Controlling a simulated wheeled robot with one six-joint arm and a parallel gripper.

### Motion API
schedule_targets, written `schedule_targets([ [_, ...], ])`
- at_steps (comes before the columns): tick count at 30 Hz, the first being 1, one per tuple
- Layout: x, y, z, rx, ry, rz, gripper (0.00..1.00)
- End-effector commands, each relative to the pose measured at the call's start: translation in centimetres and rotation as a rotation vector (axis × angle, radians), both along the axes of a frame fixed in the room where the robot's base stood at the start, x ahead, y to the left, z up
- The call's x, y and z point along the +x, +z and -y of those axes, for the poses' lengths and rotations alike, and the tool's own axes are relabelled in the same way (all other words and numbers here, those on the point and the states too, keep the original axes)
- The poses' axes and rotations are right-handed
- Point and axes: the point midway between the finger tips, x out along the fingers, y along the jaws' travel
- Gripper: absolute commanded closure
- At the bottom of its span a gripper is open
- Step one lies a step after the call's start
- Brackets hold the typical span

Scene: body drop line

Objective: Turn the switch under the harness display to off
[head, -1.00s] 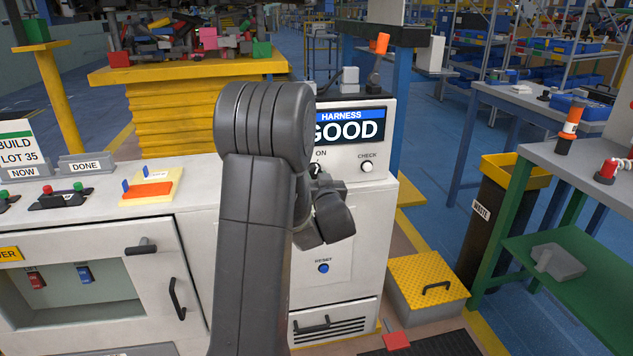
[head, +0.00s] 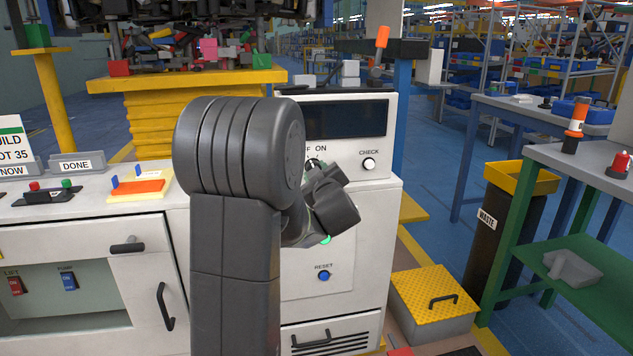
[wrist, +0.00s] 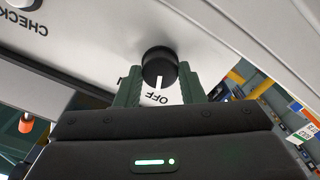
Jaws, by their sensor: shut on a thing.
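The harness display (head: 345,119) on the white cabinet is dark in the head view. Below it are the words OFF and ON, partly covered by my arm. The switch is a round black knob (wrist: 159,62), clear in the wrist view, and its white line points at the word OFF. My gripper (wrist: 160,80) has one finger on each side of the knob and is shut on it. In the head view my gripper (head: 316,168) is at the panel under the display, and its wrist hides most of the knob.
A white CHECK button (head: 369,164) is right of the knob, and a blue RESET button (head: 324,276) is below. A yellow-topped step box (head: 436,292) stands on the floor at right, before a WASTE bin (head: 498,220).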

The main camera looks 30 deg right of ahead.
Motion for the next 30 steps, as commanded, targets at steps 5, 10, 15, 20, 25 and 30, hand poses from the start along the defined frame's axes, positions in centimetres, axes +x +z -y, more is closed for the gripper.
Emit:
schedule_targets([
  [5, -0.03, -0.08, 0.0, -0.049, 0.0, -0.012, 0.87],
  [10, -0.02, 0.0, 0.0, -0.066, 0.0, -0.016, 0.87],
  [15, -0.02, 0.02, -0.01, -0.069, 0.001, -0.017, 0.87],
  [20, -0.01, 0.03, -0.01, -0.069, 0.001, -0.017, 0.87],
  [25, -0.01, 0.02, -0.01, -0.068, 0.001, -0.017, 0.43],
  [30, -0.01, 0.02, -0.01, -0.067, 0.001, -0.017, 0.43],
])
